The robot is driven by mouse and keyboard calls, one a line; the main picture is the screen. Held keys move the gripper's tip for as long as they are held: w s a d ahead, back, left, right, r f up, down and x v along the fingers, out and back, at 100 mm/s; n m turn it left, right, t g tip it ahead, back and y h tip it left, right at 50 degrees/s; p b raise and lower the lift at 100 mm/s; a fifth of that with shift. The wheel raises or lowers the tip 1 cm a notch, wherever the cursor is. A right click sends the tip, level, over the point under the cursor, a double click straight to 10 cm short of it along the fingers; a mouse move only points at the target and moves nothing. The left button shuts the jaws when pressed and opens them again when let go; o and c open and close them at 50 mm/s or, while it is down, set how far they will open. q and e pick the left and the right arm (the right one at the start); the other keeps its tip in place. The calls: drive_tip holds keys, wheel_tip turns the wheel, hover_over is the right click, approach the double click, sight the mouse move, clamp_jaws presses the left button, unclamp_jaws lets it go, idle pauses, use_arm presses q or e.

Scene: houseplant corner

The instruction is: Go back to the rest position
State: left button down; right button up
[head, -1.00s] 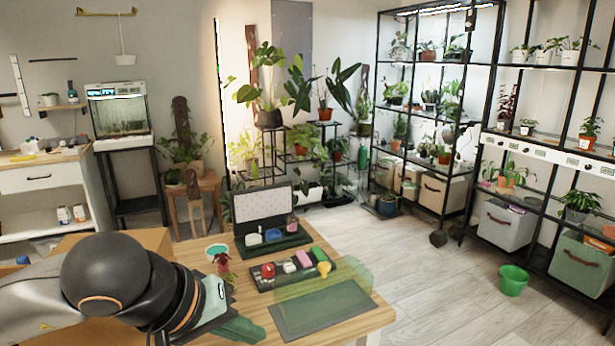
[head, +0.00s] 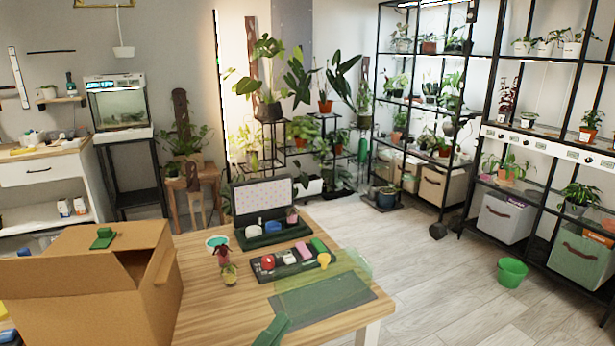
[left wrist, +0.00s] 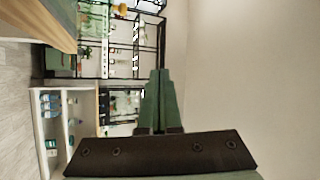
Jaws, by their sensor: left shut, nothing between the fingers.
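The fingers are closed together and hold nothing. Most of my left arm is out of the head view. My right gripper is not in view.
A cardboard box (head: 90,295) with open flaps stands at left, a green item (head: 103,238) on it. The table holds a dark tray (head: 262,278), a green mat (head: 320,305), an open case (head: 263,200) and small plants. A green bucket (head: 511,272) stands on the floor.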

use_arm(q)
drive_tip(key=s+a+f+n+g+y, duration=0.2)
drive_tip(key=a+f+n+y, duration=0.15)
drive_tip(key=f+n, duration=0.4)
drive_tip(key=s+a+f+n+g+y, duration=0.1)
drive_tip(key=a+f+n+y, duration=0.3)
drive_tip(key=f, duration=0.7)
drive_tip(key=s+a+f+n+g+y, duration=0.2)
drive_tip(key=s+f+n+g, duration=0.4)
drive_tip(key=s+f, duration=0.5)
wheel_tip(320, 180, up, 11)
drive_tip(key=s+a+n+y+p, duration=0.1)
drive_tip(key=a+n+p, duration=0.1)
drive_tip(key=p, duration=1.6)
drive_tip(key=shift+s+a+r+t, duration=0.2)
drive_tip(key=shift+s+a+t, duration=0.15)
drive_tip(key=shift+a+t, duration=0.05)
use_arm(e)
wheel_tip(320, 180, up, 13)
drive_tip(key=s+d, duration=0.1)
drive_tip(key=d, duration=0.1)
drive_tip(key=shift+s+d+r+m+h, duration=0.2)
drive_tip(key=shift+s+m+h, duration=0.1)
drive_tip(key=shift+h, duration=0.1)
